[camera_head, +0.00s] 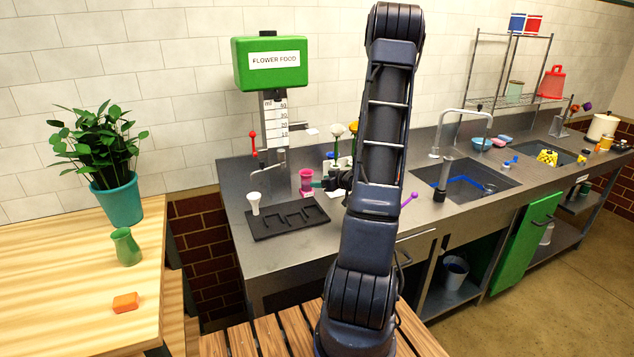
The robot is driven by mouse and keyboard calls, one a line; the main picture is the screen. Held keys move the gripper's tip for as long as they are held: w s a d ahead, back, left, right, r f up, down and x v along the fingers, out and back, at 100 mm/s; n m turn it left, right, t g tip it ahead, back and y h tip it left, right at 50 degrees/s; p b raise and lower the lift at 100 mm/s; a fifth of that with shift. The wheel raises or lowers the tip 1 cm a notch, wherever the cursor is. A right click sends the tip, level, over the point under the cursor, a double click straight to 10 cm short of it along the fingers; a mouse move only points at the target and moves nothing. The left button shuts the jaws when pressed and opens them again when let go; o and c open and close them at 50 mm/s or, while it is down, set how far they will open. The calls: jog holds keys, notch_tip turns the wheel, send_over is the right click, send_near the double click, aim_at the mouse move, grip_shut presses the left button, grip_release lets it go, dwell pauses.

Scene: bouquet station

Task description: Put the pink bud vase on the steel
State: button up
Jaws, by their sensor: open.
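The pink bud vase (306,181) stands upright behind the black slotted tray (262,233), at the foot of the flower food dispenser. Its base appears to be on the steel counter (262,262). My gripper (318,184) is open just right of the vase, with its fingertips close to the vase's side. I cannot tell whether the fingers touch it. Part of the gripper and the counter behind it are hidden by my arm.
A white vase (254,203) stands at the tray's left back edge. The green flower food dispenser (270,62) rises behind. White flowers (338,130) stand close behind my gripper. A sink (462,184) lies right. The steel in front of the tray is clear.

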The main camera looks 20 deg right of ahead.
jog(key=s+a+r+m+g+h, duration=0.2)
jog(key=s+r+h, duration=0.25)
jog(key=r, duration=0.45)
jog(key=s+a+r+m+g+h, duration=0.1)
jog(key=s+a+r+h, duration=0.15)
jog(key=s+r, duration=0.45)
jog(key=s+a+r+g+y, duration=0.1)
jog(key=s+a+r, duration=0.3)
jog(key=s, duration=0.6)
jog(key=s+a+r+m+g+y, duration=0.1)
jog(key=s+a+r+g, duration=0.2)
jog(key=s+a, duration=0.5)
jog(key=s+r, duration=0.1)
jog(key=s, duration=0.2)
jog(key=shift+r+g, duration=0.2)
jog(key=shift+g, duration=0.2)
